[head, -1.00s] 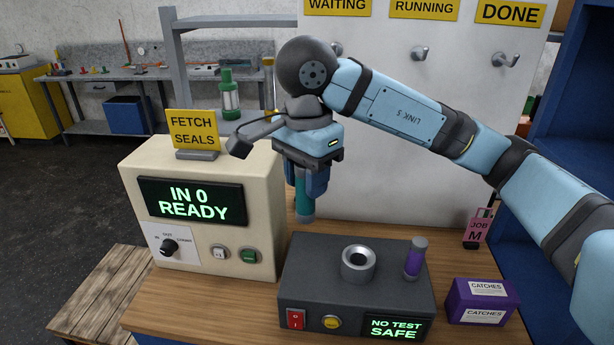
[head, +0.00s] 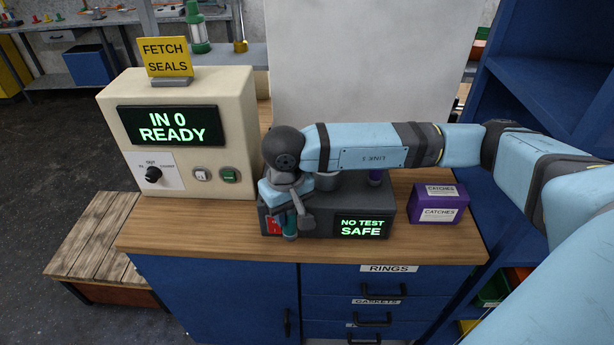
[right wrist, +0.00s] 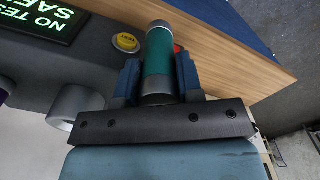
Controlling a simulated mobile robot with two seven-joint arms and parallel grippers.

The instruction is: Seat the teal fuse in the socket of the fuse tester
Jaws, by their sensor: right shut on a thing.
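The teal fuse (head: 289,227) is between the fingers of my right gripper (head: 288,212). The right wrist view shows the teal fuse (right wrist: 158,52), with grey ends, clamped between two blue fingers (right wrist: 158,82). In the head view the fuse overlaps the front left of the dark grey fuse tester (head: 300,226), whose display reads NO TEST SAFE. The socket (head: 327,181) is a grey ring on the tester's top, partly hidden by my right arm. The socket (right wrist: 75,106) also shows in the right wrist view, apart from the fuse. My left gripper is out of view.
A purple fuse (head: 375,178) stands on the tester, partly covered by my arm. A purple CATCHES box (head: 438,204) sits to its right. A cream machine (head: 233,130) reading IN 0 READY stands at the left. Bare wooden benchtop (head: 200,235) lies in front.

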